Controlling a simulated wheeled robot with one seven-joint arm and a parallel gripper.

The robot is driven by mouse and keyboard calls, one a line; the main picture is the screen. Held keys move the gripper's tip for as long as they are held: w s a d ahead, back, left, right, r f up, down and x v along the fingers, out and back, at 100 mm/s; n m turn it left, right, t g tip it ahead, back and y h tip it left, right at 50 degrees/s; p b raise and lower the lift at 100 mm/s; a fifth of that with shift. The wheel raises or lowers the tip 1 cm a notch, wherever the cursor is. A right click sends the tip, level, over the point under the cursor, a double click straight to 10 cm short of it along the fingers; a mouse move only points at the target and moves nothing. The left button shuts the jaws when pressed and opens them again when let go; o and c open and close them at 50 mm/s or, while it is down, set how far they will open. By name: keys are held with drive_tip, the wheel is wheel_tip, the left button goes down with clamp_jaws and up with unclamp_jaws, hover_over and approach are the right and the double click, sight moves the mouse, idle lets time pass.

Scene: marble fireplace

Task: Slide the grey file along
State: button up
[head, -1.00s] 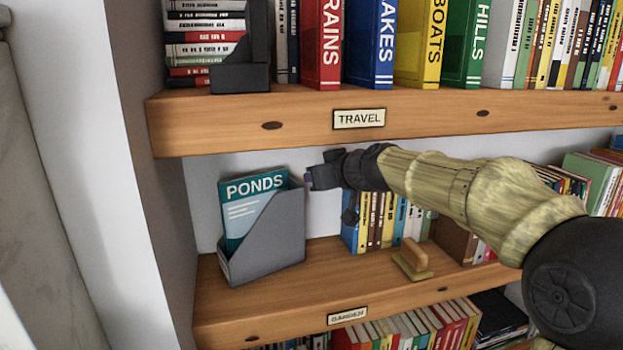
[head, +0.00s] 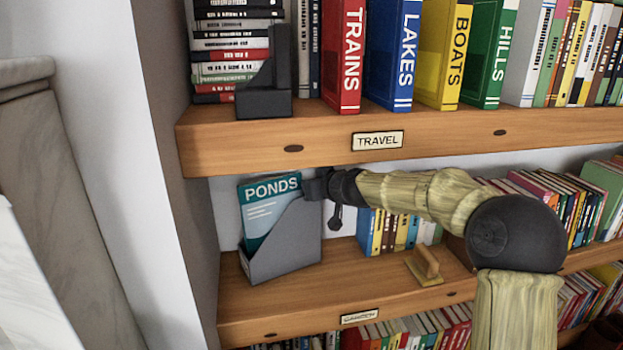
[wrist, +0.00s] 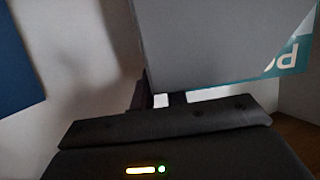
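The grey file (head: 285,243) stands upright on the middle shelf near its left end, with a teal book titled PONDS (head: 262,212) in it. My gripper (head: 314,187) is at the file's tall upper right edge, apparently touching or overlapping it in the head view. In the wrist view the file's grey side (wrist: 215,40) fills the upper middle, very close to my gripper, with a corner of the teal book (wrist: 292,58) at the right. The file hides part of the fingers, so their opening is unclear.
Several small books (head: 395,230) stand behind. The TRAVEL shelf (head: 330,140) runs close above my arm. The side wall (head: 170,200) bounds the left, with a little free board beside the file.

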drive_tip(key=shift+w+a+f, duration=0.15)
drive_tip(key=shift+w, duration=0.1)
clamp_jaws()
drive_tip(key=shift+s, duration=0.1)
